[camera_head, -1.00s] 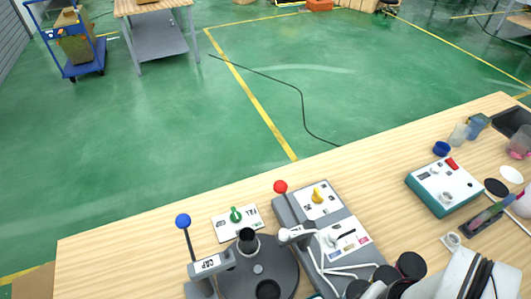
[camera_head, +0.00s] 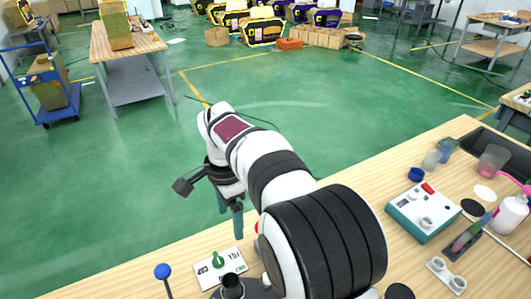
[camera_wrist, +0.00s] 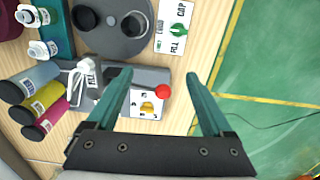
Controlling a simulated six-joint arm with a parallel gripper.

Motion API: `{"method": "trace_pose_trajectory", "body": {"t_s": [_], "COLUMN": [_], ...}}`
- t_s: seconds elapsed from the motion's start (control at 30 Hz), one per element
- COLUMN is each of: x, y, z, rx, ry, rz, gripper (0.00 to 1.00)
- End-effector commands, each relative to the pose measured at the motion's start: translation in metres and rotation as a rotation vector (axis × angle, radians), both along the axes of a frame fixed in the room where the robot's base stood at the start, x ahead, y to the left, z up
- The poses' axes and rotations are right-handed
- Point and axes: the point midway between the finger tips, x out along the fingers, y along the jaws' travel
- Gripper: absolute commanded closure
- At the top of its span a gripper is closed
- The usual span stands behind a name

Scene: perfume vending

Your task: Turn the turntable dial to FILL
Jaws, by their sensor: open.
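The turntable dial, a green knob on a white labelled plate (camera_head: 230,268), sits at the bottom of the head view; the knob (camera_head: 217,260) is upright on the plate. In the wrist view the green knob (camera_wrist: 178,29) is at the top, beside the words FILL and CAP; I cannot tell its exact setting. The grey turntable (camera_wrist: 112,30) is left of it, with round dark holders. My gripper (camera_head: 231,222) is open and empty above the bench, apart from the dial. In the wrist view its teal fingers (camera_wrist: 156,77) spread around the red ball's area, below the dial.
A red lever ball (camera_wrist: 162,91) and a yellow knob (camera_wrist: 147,107) stand on the grey station near the fingers. A blue-topped lever (camera_head: 163,271) is left of the dial. Colored bottles (camera_wrist: 47,110) are at the wrist view's left. A teal box (camera_head: 423,210) stands on the bench's right.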

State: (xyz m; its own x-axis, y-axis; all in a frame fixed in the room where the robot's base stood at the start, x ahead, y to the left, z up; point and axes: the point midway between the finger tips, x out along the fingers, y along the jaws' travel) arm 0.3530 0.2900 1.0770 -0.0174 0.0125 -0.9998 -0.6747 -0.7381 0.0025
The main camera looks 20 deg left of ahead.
Motion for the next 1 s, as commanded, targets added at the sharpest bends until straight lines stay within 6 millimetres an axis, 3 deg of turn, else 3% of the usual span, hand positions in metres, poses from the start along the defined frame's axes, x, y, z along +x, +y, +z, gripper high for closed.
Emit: {"method": "trace_pose_trajectory", "body": {"t_s": [0.03, 0.07, 0.17, 0.27, 0.6, 0.7, 0.83, 1.0], "x": [0.0, 0.001, 0.0, 0.0, 0.0, 0.0, 0.0, 0.001], "y": [0.025, 0.036, 0.056, 0.058, 0.056, 0.056, 0.057, 0.057], "z": [-0.014, -0.019, -0.031, -0.045, -0.143, -0.165, -0.181, -0.187], "rx": [-0.009, -0.011, -0.014, -0.016, -0.016, -0.015, -0.013, -0.013], "ry": [-0.004, -0.009, -0.016, -0.016, -0.014, -0.015, -0.016, -0.017], "rz": [-0.007, -0.018, -0.04, -0.044, -0.044, -0.044, -0.045, -0.045], "gripper": [0.15, 0.15, 0.15, 0.15, 0.15, 0.15, 0.15, 0.15]}}
